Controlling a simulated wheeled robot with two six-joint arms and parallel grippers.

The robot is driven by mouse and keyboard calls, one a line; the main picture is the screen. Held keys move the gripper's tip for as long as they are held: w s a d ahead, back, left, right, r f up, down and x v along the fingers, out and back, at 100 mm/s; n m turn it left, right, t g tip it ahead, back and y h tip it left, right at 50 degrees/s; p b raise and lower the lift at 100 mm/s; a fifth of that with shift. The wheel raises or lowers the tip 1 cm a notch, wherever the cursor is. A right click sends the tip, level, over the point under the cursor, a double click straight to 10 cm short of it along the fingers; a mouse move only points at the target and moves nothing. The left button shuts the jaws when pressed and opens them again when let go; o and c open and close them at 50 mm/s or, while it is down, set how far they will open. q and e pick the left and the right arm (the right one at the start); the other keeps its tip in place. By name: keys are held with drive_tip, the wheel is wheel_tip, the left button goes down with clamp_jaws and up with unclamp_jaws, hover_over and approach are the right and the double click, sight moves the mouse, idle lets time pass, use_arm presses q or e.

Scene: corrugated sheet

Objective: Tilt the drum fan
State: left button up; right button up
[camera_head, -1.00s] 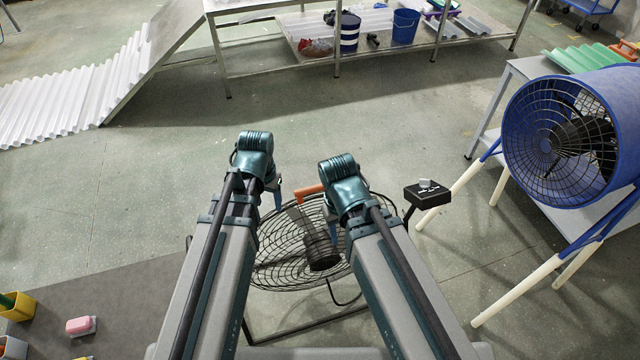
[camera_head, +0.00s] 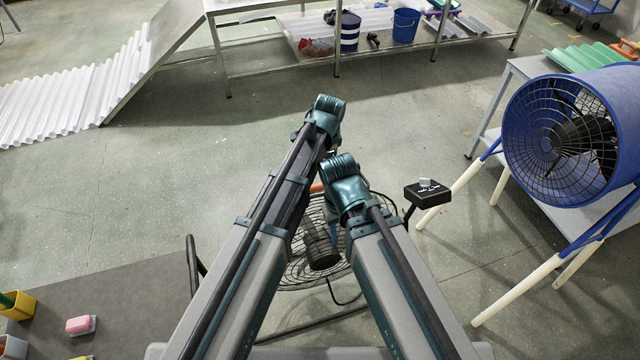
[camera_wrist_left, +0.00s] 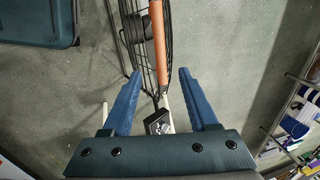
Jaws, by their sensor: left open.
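A floor fan with a round black wire grille (camera_head: 312,268) stands below my arms, partly hidden by them. Its orange handle (camera_head: 316,187) shows at the top, mostly covered by my left arm. In the left wrist view, the orange handle (camera_wrist_left: 158,45) runs lengthwise, with its near end in line with the gap between the blue fingers. My left gripper (camera_wrist_left: 160,74) is open and touches nothing that I can see. My right gripper (camera_head: 333,229) is mostly behind its own wrist, over the grille; its opening is hidden.
A black control box (camera_head: 428,194) stands right of the grille. A large blue drum fan (camera_head: 562,140) on pale legs stands at right. A metal shelf (camera_head: 290,58) is at the back. Floor ahead is clear.

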sight(320, 185)
use_arm(q)
drive_tip(key=w+f+b, duration=0.1)
drive_tip(key=f+b, duration=0.7)
drive_tip(key=f, duration=0.1)
drive_tip(key=w+f+b, duration=0.1)
drive_tip(key=f+b, duration=0.3)
drive_tip(key=b, duration=0.1)
drive_tip(key=shift+w+a+f, duration=0.2)
drive_tip(key=shift+w+a, duration=0.1)
drive_tip(key=shift+a, duration=0.1)
clamp_jaws()
idle(0.9)
